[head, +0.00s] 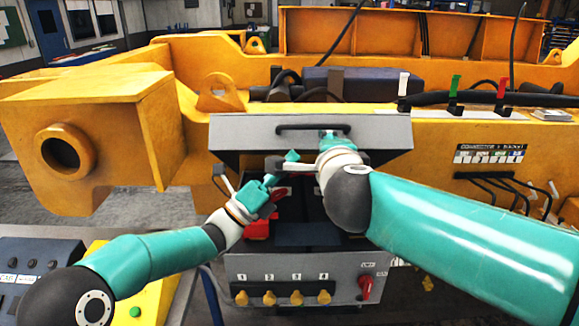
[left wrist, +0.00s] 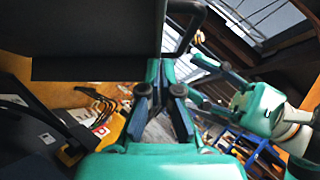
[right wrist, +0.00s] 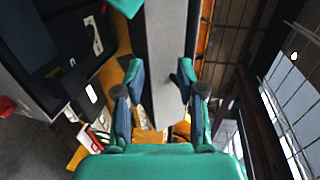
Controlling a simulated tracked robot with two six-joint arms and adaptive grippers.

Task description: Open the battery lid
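The battery lid (head: 235,132) is a grey plate with a black bar handle (head: 313,128), tilted up over the battery box (head: 285,265). Its dark side (left wrist: 95,25) fills the upper left of the left wrist view. My left gripper (head: 292,156) has its fingertips together at the lid's lower edge; the tips (left wrist: 160,64) seem empty, and contact is unclear. My right gripper (right wrist: 160,82) is open, its fingers apart on either side of a grey strip of the lid (right wrist: 162,45). In the head view its wrist hides most of it, near the handle's right end.
Dark batteries with a red cover (head: 258,228) show inside the box. Its front panel carries several orange knobs (head: 296,297) and a red switch (head: 366,287). The yellow casting (head: 90,100) stands behind and at left. Cables (head: 495,185) hang at right.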

